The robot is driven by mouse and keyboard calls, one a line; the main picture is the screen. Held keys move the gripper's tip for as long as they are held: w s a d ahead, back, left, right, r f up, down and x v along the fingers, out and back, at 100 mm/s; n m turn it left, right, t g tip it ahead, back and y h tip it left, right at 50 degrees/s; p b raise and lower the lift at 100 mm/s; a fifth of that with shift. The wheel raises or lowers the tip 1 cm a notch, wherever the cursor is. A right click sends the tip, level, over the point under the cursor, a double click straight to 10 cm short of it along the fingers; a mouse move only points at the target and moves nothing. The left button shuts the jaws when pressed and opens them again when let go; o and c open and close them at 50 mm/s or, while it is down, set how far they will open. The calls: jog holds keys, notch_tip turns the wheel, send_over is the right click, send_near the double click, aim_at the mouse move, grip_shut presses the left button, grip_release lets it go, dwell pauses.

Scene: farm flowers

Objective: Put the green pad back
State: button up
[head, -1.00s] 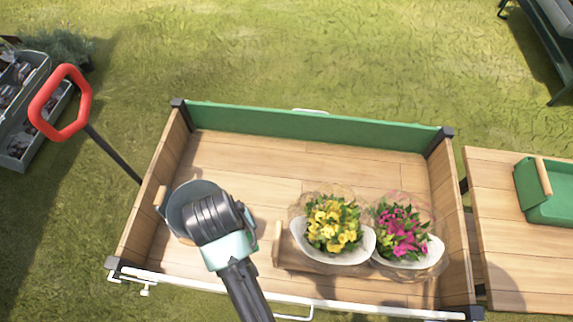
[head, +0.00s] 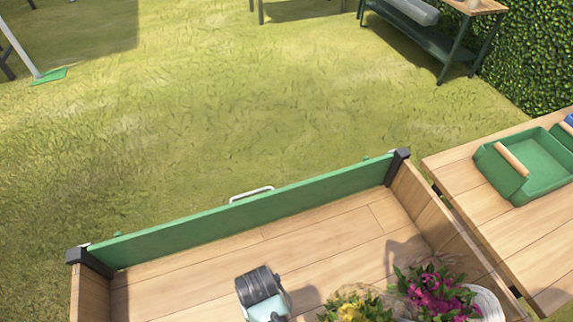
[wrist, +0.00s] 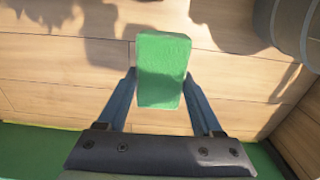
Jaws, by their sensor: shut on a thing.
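The green pad (wrist: 163,70) is a small block with a rough surface. It sits between the two fingers of my gripper (wrist: 160,82) in the wrist view, and the gripper is shut on it. The wooden floor of the cart (wrist: 55,75) lies behind the pad. In the head view my wrist (head: 262,290) is over the cart floor (head: 345,235) near the bottom edge. It hides the fingers and pad there.
The cart has a green far panel (head: 250,210) with dark corner posts. Yellow flowers (head: 355,308) and pink flowers (head: 437,290) stand at its right. A green tray (head: 540,165) with a wooden handle sits on the wooden table (head: 540,235) at right. The cart floor left of my wrist looks clear.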

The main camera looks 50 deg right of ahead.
jog(key=f+b, duration=0.1)
jog(key=f, duration=0.5)
jog(key=shift+s+d+f+b, duration=0.15)
jog(key=shift+s+b, duration=0.05)
jog(key=shift+b, duration=0.15)
jog(key=shift+f+b, duration=0.7)
jog(key=shift+f, duration=1.45)
jog(key=shift+f, duration=0.15)
jog(key=o, duration=1.5)
jog(key=shift+c, duration=0.2)
notch_tip(320, 180, up, 12)
jog(key=p, duration=0.4)
jog(key=shift+r, duration=0.2)
jog(key=shift+w, duration=0.1)
